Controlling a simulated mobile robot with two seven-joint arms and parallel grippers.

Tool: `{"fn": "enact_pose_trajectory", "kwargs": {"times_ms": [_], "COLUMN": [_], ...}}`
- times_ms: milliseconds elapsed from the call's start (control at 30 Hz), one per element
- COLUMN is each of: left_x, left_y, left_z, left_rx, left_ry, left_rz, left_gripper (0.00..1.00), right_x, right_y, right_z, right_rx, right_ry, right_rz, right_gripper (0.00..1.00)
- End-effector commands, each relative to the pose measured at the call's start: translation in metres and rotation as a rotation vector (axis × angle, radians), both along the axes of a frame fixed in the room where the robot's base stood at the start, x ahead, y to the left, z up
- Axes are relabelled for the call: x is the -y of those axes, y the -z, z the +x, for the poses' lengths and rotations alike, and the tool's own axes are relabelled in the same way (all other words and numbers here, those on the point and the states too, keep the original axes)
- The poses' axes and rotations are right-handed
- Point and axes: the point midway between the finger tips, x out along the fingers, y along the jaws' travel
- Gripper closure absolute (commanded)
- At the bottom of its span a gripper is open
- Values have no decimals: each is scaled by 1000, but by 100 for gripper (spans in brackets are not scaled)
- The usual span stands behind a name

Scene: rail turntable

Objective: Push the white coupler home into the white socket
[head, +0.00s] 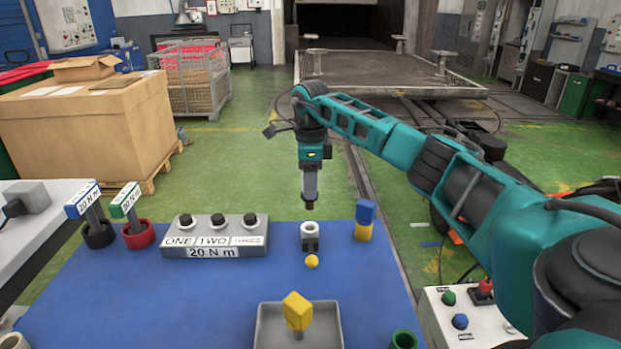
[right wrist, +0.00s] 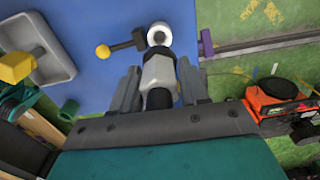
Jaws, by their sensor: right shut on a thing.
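My right gripper (head: 310,192) points straight down over the blue table. It is shut on the white coupler (right wrist: 158,73), a pale body with a black part between the fingers in the right wrist view. In the head view only a dark tip shows under the gripper. The white socket (head: 310,230) stands upright on the table below, with a yellow ball lever (head: 312,261) at its front. A gap shows between the held tip and the socket's rim in the head view. The socket's round mouth (right wrist: 160,34) shows just beyond the coupler in the right wrist view. My left gripper is not in view.
A blue and yellow block (head: 365,220) stands close right of the socket. A grey three-knob block (head: 219,240) is to the left, with two labelled tools (head: 130,215) beyond it. A grey tray (head: 268,325) with a yellow piece is in front. A button box (head: 465,318) is at right.

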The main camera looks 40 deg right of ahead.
Motion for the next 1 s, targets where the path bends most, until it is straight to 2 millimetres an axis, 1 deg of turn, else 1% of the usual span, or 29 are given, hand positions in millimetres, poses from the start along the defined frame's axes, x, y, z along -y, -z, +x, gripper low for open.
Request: {"fn": "enact_pose_trajectory", "kwargs": {"times_ms": [33,200,400,567,1000], "left_x": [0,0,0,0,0], "left_y": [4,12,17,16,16], "left_z": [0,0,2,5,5], "left_rx": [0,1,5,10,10], "left_ry": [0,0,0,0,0], "left_rz": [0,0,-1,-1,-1], "left_gripper": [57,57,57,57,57], "right_x": [0,0,0,0,0], "right_y": [7,24,39,42,42], "right_z": [0,0,0,0,0], "right_rx": [-1,-1,-1,1,0], "right_ry": [0,0,0,-1,-1], "right_rz": [1,1,1,1,0], "right_gripper": [92,92,92,92,92]}}
